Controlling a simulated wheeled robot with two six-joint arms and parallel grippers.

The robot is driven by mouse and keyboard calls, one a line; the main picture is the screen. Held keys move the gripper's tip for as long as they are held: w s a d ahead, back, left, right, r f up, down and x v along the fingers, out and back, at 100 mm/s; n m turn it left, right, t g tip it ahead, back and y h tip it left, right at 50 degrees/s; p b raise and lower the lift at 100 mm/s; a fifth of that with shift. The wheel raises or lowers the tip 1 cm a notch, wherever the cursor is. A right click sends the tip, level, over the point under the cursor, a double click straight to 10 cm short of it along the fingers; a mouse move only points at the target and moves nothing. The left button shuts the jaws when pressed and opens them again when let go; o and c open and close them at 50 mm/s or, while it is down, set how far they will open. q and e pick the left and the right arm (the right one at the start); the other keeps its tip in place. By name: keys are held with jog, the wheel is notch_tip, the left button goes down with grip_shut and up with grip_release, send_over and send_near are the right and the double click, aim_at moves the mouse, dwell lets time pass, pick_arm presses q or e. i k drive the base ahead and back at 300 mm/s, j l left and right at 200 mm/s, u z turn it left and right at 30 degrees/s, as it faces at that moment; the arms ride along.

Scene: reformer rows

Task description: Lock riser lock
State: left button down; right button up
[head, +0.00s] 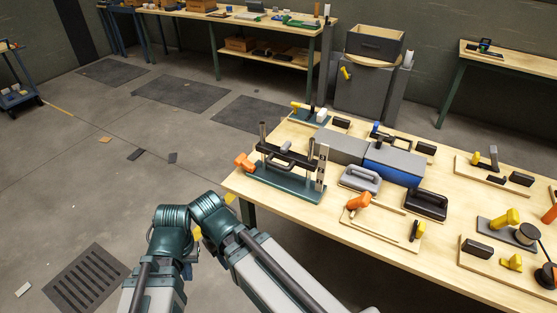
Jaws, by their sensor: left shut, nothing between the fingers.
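A riser fixture stands at the near left corner of the table: a green base (290,182), two upright posts and a black crossbar (282,153) with a loop handle. An orange knob (243,162) sticks out at its left end, and a pale plate with holes (322,166) stands at its right. Which part is the riser lock, and whether it is locked, I cannot tell. My left arm (190,216) is bent at the bottom left, short of the table and apart from the fixture. Its gripper is shut and empty, with the fingertips not clearly shown. My right gripper is not in view.
The wooden table (270,202) also carries a grey and blue box (393,167), handled blocks (360,179), an orange-knobbed lever (359,202) and several boards with yellow knobs. Floor left of the table is mostly clear, with a slotted grate (85,278).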

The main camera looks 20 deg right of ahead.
aim_at(242, 161)
jog(key=z, duration=0.4)
jog(key=i+j+z, duration=0.3)
jog(key=j+z, duration=0.3)
jog(key=j, duration=0.15)
jog(key=i+j, duration=0.15)
jog(key=j, duration=0.3)
jog(key=i+j+z, duration=0.1)
jog(key=j, duration=0.4)
jog(key=i+j, duration=0.2)
jog(key=j, duration=0.3)
jog(key=i+j+z, duration=0.1)
jog(key=j, duration=0.35)
jog(key=i+j, duration=0.15)
jog(key=j, duration=0.35)
jog(key=i+j+z, duration=0.1)
jog(key=j, duration=0.4)
